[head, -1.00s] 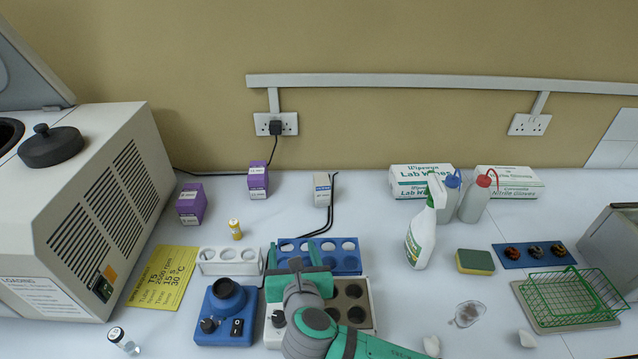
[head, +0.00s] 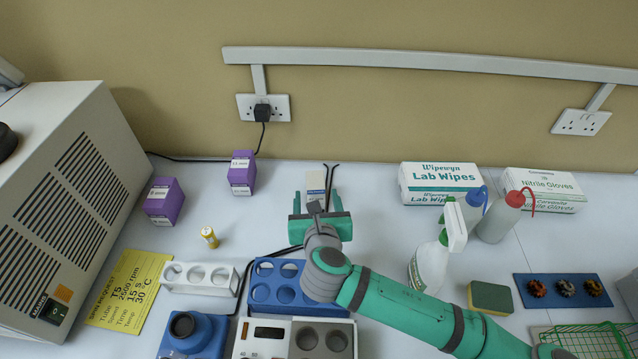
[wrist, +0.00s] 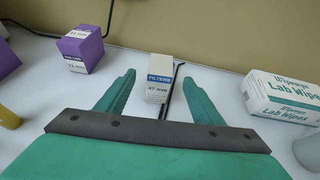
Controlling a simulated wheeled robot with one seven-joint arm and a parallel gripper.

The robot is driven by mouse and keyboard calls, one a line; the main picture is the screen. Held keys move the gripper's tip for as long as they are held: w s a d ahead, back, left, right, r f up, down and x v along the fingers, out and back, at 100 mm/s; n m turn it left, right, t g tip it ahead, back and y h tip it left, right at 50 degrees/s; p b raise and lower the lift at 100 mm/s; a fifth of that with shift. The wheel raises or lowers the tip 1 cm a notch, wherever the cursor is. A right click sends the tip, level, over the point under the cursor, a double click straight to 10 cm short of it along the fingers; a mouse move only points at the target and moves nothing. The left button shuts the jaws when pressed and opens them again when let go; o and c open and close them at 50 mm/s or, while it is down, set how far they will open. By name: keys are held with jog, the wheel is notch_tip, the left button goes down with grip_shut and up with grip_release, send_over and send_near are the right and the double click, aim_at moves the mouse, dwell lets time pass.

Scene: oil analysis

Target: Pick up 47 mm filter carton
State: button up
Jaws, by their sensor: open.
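The 47 mm filter carton (wrist: 158,80) is a small white box with a blue "FILTERS" band, standing upright on the bench. In the head view the carton (head: 315,182) is partly hidden behind my gripper. My gripper (head: 316,196) is open and empty, with its fingers pointing towards the carton. In the wrist view my gripper (wrist: 158,88) has one green finger on each side of the carton's line, and the carton stands between and slightly beyond the fingertips. I cannot tell contact.
Purple boxes (head: 241,172) (head: 164,201) stand to the left. A black cable (wrist: 172,92) runs close beside the carton on the right. A lab wipes box (head: 440,183) and bottles stand to the right. A blue rack (head: 262,290) lies below my arm.

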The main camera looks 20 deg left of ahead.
aim_at(316, 183)
jog(key=x, duration=0.4)
jog(key=shift+x, duration=2.6)
jog(key=shift+w+d+r, duration=0.1)
jog(key=shift+d, duration=0.05)
jog(key=c, duration=1.2)
